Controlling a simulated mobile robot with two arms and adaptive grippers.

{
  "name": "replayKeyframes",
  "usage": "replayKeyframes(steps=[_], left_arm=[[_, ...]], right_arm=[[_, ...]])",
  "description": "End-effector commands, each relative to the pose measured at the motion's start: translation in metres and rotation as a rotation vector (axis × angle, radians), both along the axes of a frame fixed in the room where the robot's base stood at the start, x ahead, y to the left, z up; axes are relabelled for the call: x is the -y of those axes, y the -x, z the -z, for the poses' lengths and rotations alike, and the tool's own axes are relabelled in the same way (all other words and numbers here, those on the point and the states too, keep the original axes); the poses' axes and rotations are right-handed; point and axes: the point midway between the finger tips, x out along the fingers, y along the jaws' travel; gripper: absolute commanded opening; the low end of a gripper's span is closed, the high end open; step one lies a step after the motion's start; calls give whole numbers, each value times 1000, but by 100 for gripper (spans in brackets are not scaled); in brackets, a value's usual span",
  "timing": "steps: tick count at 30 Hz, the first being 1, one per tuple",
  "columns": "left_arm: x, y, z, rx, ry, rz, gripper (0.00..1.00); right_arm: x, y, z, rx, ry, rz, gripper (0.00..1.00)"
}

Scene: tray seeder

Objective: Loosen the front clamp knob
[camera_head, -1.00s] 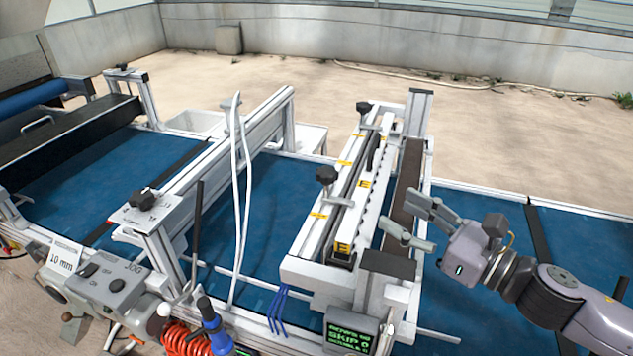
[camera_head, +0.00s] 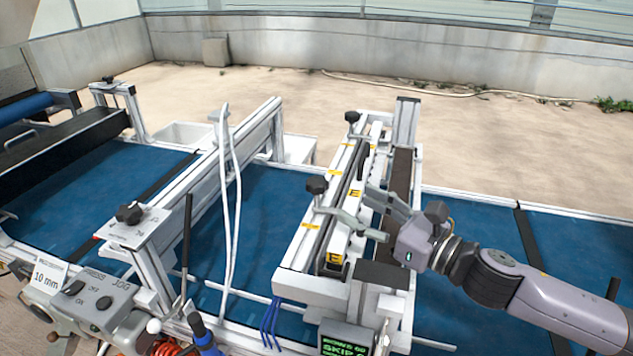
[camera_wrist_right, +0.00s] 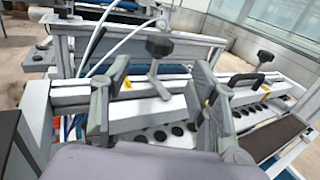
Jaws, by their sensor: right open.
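The front clamp knob (camera_head: 316,184) is black, on a post at the near end of the white seeder bar (camera_head: 340,226). A second black knob (camera_head: 352,117) stands at the bar's far end. My right gripper (camera_head: 347,200) is open, reaching over the bar from the right, its fingers just right of the front knob. In the right wrist view the front knob (camera_wrist_right: 158,46) shows beyond and between the open fingertips (camera_wrist_right: 162,66); no contact is clear. The far knob (camera_wrist_right: 265,57) is at right there. My left gripper is out of view.
A black handle (camera_head: 363,158) stands up on the bar close to my right fingers. A dark rail (camera_head: 401,175) and an upright post (camera_head: 405,122) lie to its right. White cables (camera_head: 226,165) hang at left. The blue belt (camera_head: 462,215) is open at right.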

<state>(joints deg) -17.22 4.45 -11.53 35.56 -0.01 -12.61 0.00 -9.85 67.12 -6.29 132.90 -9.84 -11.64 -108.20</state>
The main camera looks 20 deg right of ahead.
Motion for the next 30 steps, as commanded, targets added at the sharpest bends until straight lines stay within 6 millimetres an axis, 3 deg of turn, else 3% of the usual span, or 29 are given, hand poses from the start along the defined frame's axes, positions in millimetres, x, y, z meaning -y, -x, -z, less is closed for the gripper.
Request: replayKeyframes(steps=[8,21,30], left_arm=[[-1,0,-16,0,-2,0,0],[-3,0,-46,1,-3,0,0],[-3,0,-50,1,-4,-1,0]], right_arm=[[-15,-24,-5,3,-2,-1,54],[-48,-82,-4,0,-4,0,54],[-57,-96,0,0,1,-1,54]])
